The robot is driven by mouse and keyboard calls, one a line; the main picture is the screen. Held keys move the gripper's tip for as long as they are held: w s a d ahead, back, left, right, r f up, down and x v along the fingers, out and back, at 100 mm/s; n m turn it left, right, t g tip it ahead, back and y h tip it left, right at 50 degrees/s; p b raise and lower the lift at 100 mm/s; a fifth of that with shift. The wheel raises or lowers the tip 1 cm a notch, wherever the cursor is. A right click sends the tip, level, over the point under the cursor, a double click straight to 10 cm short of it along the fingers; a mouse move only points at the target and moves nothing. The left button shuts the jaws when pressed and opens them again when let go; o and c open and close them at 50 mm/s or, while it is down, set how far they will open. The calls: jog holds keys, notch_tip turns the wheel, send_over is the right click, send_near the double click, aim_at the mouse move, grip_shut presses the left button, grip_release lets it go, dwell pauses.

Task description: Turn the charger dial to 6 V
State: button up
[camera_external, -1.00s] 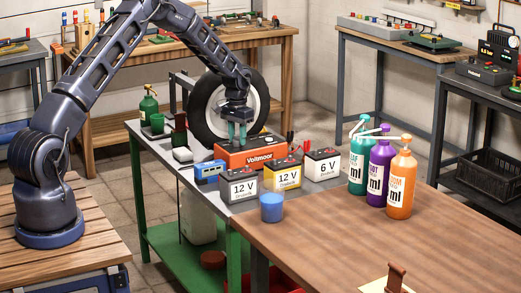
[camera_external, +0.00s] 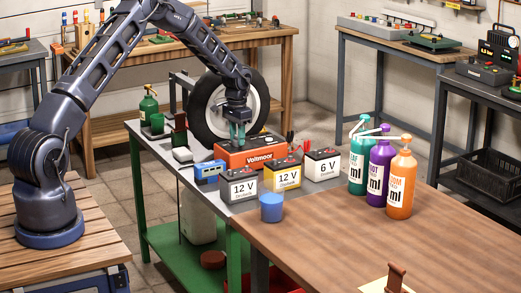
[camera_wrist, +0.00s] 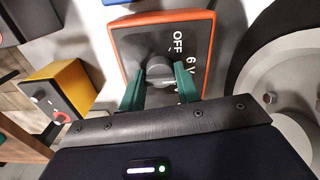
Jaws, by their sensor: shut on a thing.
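The charger (camera_external: 255,158) is an orange box marked "Voltmoor" with a dark top, on the bench behind the batteries. In the wrist view its dark panel (camera_wrist: 130,42) has an orange rim. The round dark grey dial (camera_wrist: 158,66) stands on the panel, with white "OFF" and "6 V" labels to its upper right. Another white marking beside the dial is partly hidden. My gripper (camera_wrist: 160,80) has its two green fingers shut on the dial, one on each side. In the external view my gripper (camera_external: 238,131) points down onto the charger's top. I cannot tell which label the dial points at.
A wheel (camera_external: 205,118) stands close behind the charger. Two 12 V batteries (camera_external: 239,188) (camera_external: 283,175) and a 6 V battery (camera_external: 322,165) stand in front and to the right. A blue cup (camera_external: 271,208) is nearer. The brown tabletop's (camera_external: 345,232) middle is clear.

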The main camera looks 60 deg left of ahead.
jog(key=o, duration=1)
jog(key=shift+c, duration=0.2)
jog(key=shift+r, duration=0.1)
notch_tip(320, 180, up, 11)
